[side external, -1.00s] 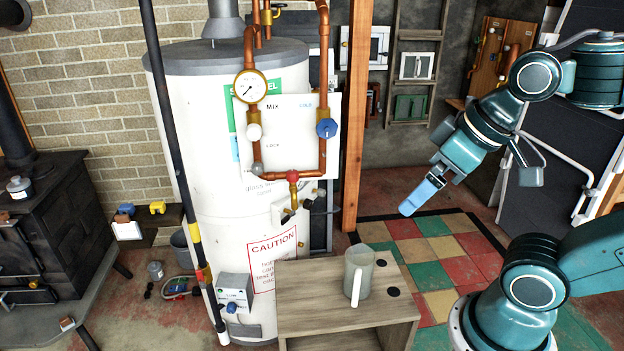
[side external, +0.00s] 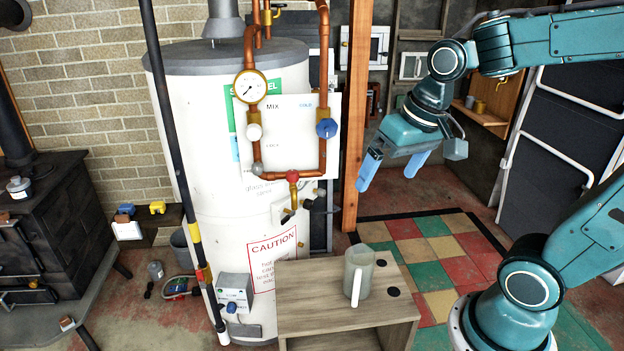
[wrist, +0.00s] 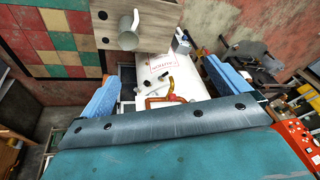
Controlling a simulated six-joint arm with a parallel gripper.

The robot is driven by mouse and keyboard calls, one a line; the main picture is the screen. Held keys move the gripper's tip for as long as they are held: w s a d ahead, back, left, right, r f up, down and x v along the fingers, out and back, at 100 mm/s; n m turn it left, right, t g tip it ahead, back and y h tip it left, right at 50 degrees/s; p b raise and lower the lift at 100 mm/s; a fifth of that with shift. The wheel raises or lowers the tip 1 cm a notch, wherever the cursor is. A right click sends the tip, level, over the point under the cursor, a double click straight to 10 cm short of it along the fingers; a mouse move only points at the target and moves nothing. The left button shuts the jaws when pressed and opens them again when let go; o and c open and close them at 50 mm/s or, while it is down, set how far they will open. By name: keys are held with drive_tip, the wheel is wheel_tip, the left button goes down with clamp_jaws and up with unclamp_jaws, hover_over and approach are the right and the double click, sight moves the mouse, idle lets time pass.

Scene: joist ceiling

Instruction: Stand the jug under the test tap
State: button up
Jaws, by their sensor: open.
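The grey jug (side external: 362,262) stands upright on a low wooden stand (side external: 310,292), its pale handle facing the camera. The jug also shows in the wrist view (wrist: 131,38), near the top left. The tap (side external: 293,178) with a red knob hangs at the bottom of the copper pipes, left of and above the jug, its brass spout pointing down. The jug is to the right of the spout, not beneath it. My gripper (side external: 390,176) is open and empty, in the air above and slightly right of the jug. Its blue fingers are spread in the wrist view (wrist: 165,85).
The white tank (side external: 215,160) with pipes, gauge (side external: 250,86) and blue valve (side external: 326,128) stands behind the tap. A wooden post (side external: 356,110) rises near my gripper's left side. The checkered floor (side external: 430,250) right of the stand is clear. A leaning striped pole (side external: 175,160) stands left.

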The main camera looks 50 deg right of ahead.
drive_tip(key=w+d+f+m+g, duration=0.2)
drive_tip(key=w+d+f+m, duration=0.2)
drive_tip(key=w+f, duration=0.15)
drive_tip(key=m+g+y, duration=0.2)
drive_tip(key=m+y, duration=0.2)
drive_tip(key=m, duration=0.6)
approach(363, 254)
drive_tip(key=shift+x, duration=4.55)
drive_tip(key=shift+x, duration=2.6)
drive_tip(key=shift+w+a, duration=0.1)
drive_tip(key=shift+w, duration=0.1)
drive_tip(key=c, duration=1.2)
